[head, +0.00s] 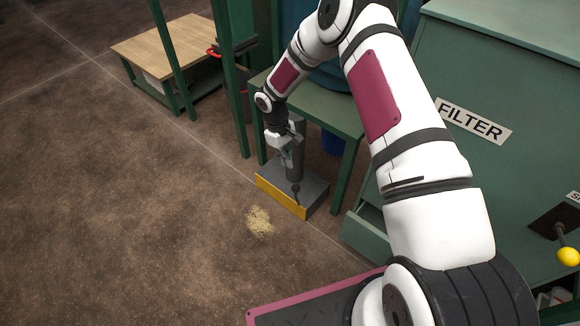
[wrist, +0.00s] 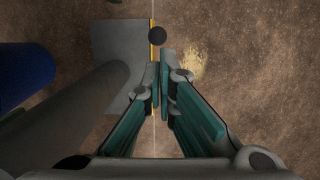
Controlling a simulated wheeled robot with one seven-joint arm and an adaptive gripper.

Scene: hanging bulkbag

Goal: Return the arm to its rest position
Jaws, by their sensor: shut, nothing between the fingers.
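My white arm with magenta panels reaches from the lower right of the head view up over the scene and down to my gripper (head: 288,163). My gripper points down above a grey box with a yellow front edge (head: 282,197), beside an upright grey pipe (head: 297,152). In the wrist view the fingers (wrist: 163,58) are together with nothing between them. A dark round knob (wrist: 157,35) shows just beyond the fingertips; whether they touch it, I cannot tell. The box (wrist: 118,45) lies left of the fingers.
A green cabinet marked FILTER (head: 473,121) stands close on the right, with a yellow-knobbed lever (head: 568,256). A green table (head: 335,110) and green posts (head: 230,80) stand behind. A pale spill (head: 260,221) lies on the floor. The left floor is clear.

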